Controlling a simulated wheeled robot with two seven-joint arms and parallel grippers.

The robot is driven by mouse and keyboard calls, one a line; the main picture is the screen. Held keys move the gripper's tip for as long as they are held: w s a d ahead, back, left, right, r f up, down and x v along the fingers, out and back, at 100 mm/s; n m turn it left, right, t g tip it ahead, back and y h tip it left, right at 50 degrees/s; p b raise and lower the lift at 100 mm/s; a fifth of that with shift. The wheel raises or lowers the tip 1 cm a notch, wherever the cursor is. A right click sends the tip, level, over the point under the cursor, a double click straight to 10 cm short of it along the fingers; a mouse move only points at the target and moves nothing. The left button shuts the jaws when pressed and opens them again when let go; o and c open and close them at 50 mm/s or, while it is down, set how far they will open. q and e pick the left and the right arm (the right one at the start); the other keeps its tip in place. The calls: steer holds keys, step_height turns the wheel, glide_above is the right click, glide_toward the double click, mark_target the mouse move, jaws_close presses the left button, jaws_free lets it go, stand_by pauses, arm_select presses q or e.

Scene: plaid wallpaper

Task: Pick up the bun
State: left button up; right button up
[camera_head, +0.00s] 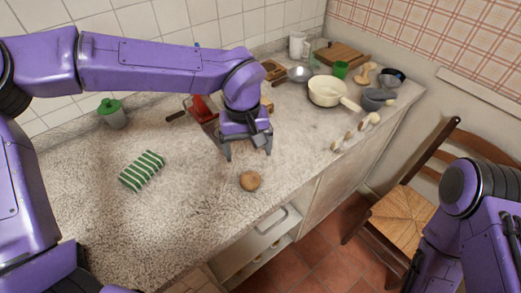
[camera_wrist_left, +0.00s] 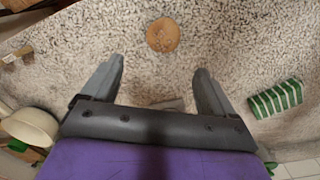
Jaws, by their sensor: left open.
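The bun (camera_head: 250,180) is a small round brown piece lying on the speckled stone counter (camera_head: 190,225), near its front edge. My left gripper (camera_head: 247,155) is open and empty just behind the bun, with its fingers pointing down over the counter. In the left wrist view the bun (camera_wrist_left: 163,35) lies beyond the fingertips, roughly in line with the gap between the two fingers (camera_wrist_left: 160,75), and apart from them. My right arm shows at the lower right of the head view, but its gripper is out of view.
A green-striped cloth (camera_head: 142,170) lies left of the bun. A green-lidded jar (camera_head: 111,112) stands behind it. A cream pan (camera_head: 328,91), a green cup (camera_head: 341,70) and bowls stand at the back right. A red object (camera_head: 203,108) is behind my left gripper. A chair (camera_head: 400,215) stands beside the counter.

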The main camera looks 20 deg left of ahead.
mark_target(250, 178)
arm_select(q)
steer(key=f, duration=0.1)
steer(key=w+f, duration=0.1)
steer(key=f, duration=0.1)
steer(key=s+f, duration=0.1)
steer(key=s, duration=0.1)
steer(key=s+f+p, duration=0.1)
steer(key=s+f, duration=0.1)
steer(key=shift+s+d+f, duration=0.2)
steer(key=w+f, duration=0.2)
steer(key=f, duration=0.1)
steer(key=shift+d+f, duration=0.15)
steer(key=shift+f, duration=0.1)
steer(key=shift+w+f, duration=0.2)
steer(key=shift+w, duration=0.15)
steer(key=shift+s+r, duration=0.15)
steer(key=shift+s, duration=0.05)
steer(key=shift+s+r, duration=0.1)
steer(key=shift+s, duration=0.15)
steer(key=shift+c, duration=0.9)
steer(key=c, duration=1)
arm_select(e)
steer(key=shift+s+r, duration=0.15)
steer(key=shift+r, duration=0.55)
